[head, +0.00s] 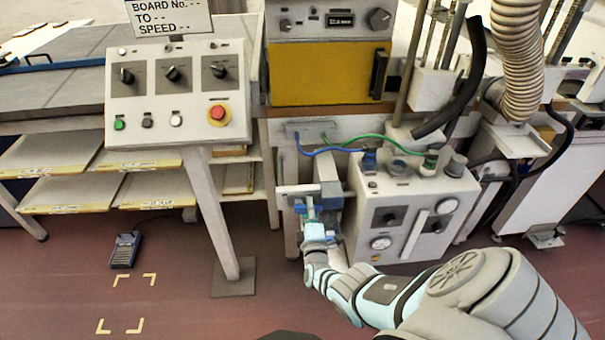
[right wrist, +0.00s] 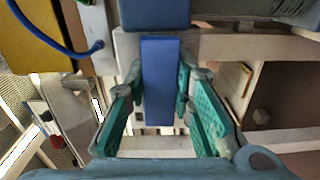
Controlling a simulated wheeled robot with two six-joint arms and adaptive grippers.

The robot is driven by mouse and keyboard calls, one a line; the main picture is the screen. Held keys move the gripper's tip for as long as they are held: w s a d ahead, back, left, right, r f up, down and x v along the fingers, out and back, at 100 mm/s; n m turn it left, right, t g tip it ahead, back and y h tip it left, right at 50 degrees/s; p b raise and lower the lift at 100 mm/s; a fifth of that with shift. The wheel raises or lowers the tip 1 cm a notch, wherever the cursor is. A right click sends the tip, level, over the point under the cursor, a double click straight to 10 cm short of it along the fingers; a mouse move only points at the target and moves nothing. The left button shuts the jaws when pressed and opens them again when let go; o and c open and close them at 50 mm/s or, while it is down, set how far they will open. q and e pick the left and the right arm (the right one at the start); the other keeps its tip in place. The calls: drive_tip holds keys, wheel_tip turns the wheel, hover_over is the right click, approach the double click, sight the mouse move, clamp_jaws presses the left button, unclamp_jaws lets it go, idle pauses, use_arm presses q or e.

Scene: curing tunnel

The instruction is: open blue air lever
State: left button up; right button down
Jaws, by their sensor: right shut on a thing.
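The blue air lever (right wrist: 160,82) is a flat blue bar in the right wrist view. It runs down from a darker blue block (right wrist: 154,13) at the top of that view. My right gripper (head: 312,210) is shut on the lever, with its green fingers on both sides of it. In the head view the gripper reaches the pipework left of the grey gauge box, and it hides most of the lever. My left gripper is not in view.
The grey gauge box (head: 408,212) stands close right of my right gripper, with blue and green hoses above. A control panel (head: 175,92) on a post is to the left. A foot pedal (head: 125,250) lies on the open red floor.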

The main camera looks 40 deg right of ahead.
drive_tip(key=shift+n, duration=0.3)
drive_tip(key=c, duration=1.4)
unclamp_jaws()
drive_tip(key=shift+o, duration=0.2)
drive_tip(key=v, duration=1.2)
